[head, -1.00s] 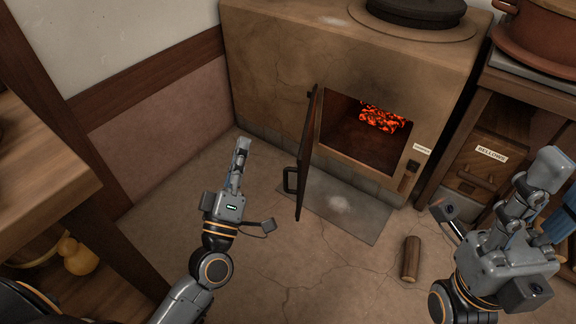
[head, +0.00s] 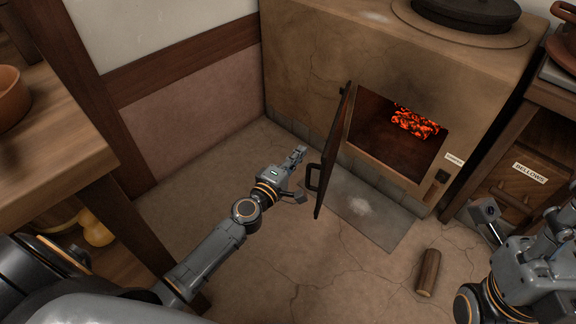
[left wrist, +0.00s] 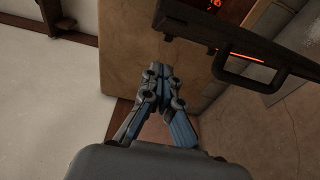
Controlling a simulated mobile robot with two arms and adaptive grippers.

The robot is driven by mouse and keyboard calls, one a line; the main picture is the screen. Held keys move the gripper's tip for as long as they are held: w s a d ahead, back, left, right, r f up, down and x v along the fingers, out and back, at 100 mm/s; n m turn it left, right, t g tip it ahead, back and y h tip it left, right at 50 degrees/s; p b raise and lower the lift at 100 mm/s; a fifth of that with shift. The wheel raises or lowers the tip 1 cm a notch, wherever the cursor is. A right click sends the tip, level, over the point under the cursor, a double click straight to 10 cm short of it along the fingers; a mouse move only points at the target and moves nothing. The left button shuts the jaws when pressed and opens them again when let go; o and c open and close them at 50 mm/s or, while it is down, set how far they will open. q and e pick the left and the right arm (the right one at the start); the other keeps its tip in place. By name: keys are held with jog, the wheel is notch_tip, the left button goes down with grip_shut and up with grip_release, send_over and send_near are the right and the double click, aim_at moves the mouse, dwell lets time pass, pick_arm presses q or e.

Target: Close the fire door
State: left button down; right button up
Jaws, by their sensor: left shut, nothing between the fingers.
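The dark fire door (head: 332,155) of the clay stove stands open, swung out from the left side of the firebox opening (head: 375,140). Its bar handle (head: 312,178) sticks out on the left face of the door. In the left wrist view the door (left wrist: 235,28) and handle (left wrist: 225,68) are at upper right. My left gripper (head: 301,152) is shut and empty, just left of the door near the handle; its fingertips (left wrist: 158,72) seem apart from the door. My right gripper (head: 562,222) is at the right edge, partly cut off, its fingertips unclear.
Embers (head: 415,123) glow inside the stove (head: 300,70). A metal floor plate (head: 370,215) lies before it, with a small log (head: 428,272) to the right. A wooden table (head: 60,140) stands at left and a bellows cabinet (head: 515,190) at right. The floor between is mostly clear.

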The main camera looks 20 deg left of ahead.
pick_arm(q)
jog(key=shift+w+d, duration=0.2)
jog(key=shift+d, duration=0.5)
jog(key=shift+w+d, duration=0.25)
jog(key=shift+d, duration=0.45)
jog(key=shift+w+d, duration=0.2)
jog(key=shift+d, duration=0.5)
